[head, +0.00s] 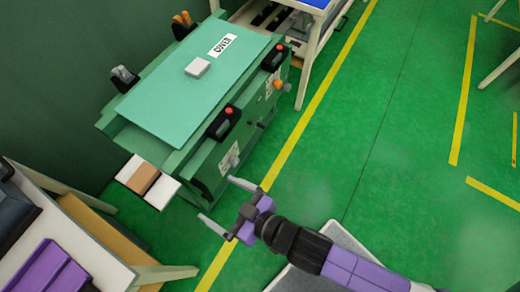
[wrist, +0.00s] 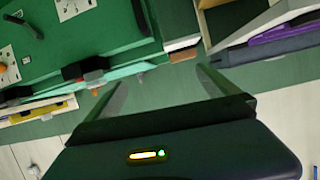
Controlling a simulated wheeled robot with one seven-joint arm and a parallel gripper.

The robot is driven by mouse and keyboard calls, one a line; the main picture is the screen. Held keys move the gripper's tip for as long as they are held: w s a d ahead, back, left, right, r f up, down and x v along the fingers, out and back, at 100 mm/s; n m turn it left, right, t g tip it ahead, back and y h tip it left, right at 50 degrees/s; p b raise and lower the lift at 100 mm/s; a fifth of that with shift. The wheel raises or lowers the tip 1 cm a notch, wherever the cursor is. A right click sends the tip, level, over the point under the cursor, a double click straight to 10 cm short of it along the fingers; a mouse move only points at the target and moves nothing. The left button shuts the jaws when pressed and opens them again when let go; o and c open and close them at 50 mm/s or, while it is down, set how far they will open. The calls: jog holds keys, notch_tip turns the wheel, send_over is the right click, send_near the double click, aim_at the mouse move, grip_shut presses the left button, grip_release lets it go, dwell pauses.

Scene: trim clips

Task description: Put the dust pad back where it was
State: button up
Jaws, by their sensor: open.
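A small pale grey-white pad (head: 198,67) lies on the flat teal cover (head: 165,105) of the green machine, near the label reading COVER. A brown block (head: 142,178) sits on a white ledge (head: 160,193) at the machine's near left end. No label shows which of the two is the dust pad. My gripper (head: 214,198) is open and empty, in the air right of the ledge and apart from both. In the wrist view the open fingers (wrist: 160,80) have nothing between them; the brown block (wrist: 183,55) shows beyond them, and the pale pad is not clearly visible.
Black clamps with red knobs (head: 223,122) stand along the machine's edge. A white bench (head: 75,235) with purple items (head: 48,272) is at lower left. A blue-topped table (head: 305,3) stands behind.

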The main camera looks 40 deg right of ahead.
jog(key=s+d+r+m+h, duration=0.1)
jog(key=s+d+r, duration=0.5)
jog(key=s+r, duration=0.1)
jog(key=s+d+r+m+t+h, duration=0.1)
jog(key=s+d+r+h, duration=0.1)
jog(key=s+d+r, duration=0.4)
jog(key=s+r, duration=0.1)
jog(key=s, duration=0.3)
jog(key=shift+s+d+r+t, duration=0.2)
jog(key=shift+r+t, duration=0.1)
